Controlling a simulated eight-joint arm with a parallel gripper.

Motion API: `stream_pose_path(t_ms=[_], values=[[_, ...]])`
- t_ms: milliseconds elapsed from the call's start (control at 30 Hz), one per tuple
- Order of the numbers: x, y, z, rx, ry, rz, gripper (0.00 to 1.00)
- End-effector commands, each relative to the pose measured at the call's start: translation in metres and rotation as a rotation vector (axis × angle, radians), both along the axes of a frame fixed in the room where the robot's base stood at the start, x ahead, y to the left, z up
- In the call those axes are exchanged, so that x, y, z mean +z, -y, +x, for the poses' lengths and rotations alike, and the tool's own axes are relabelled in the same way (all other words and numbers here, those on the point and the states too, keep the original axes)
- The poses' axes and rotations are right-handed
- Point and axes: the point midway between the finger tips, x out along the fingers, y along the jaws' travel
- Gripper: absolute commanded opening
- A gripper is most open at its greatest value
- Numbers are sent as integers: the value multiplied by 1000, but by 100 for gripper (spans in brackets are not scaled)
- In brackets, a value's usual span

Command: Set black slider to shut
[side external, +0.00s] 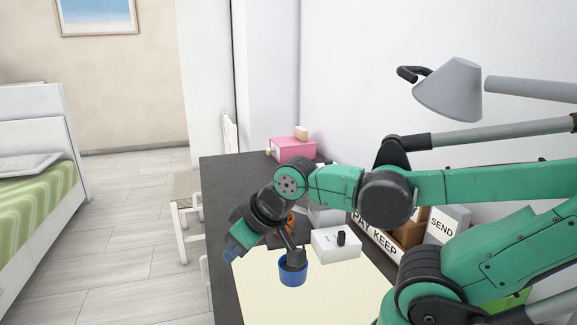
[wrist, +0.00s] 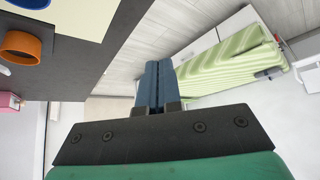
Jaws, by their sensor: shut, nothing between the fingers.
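The black slider (side external: 341,238) is a small dark knob on top of a white box (side external: 331,247) on the dark desk, in the side external view. I cannot tell which end of its travel it is at. My gripper (side external: 232,249) is to the left of the box, tilted down and left near the desk's left edge, well apart from the slider. In the wrist view its blue fingers (wrist: 158,67) are together with nothing between them, pointing out past the desk toward the bed. The slider does not show in the wrist view.
A blue cup (side external: 292,279) stands on a pale mat (side external: 335,291) in front of the box. An orange cup (wrist: 22,47) is partly hidden behind my arm. A pink box (side external: 292,150) is at the back; letter trays (side external: 376,241) are on the right. A lamp (side external: 450,90) hangs above.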

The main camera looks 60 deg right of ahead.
Motion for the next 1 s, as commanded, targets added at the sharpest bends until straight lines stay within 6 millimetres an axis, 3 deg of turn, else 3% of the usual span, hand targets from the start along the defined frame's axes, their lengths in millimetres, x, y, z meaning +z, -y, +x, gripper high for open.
stream_pose_path(t_ms=[133, 300, 367, 467, 600, 700, 833, 1000], values=[[0, 0, 0, 0, 0, 0, 3], [0, 18, 1, -63, -40, -3, 51], [-1, 38, 2, -130, -85, -3, 53], [-4, 84, -4, -288, -193, 12, 53], [-13, 153, -29, -520, -362, 78, 53], [-21, 192, -54, -655, -459, 144, 53], [-29, 223, -83, -773, -542, 221, 53], [-35, 236, -99, -829, -582, 266, 53]])
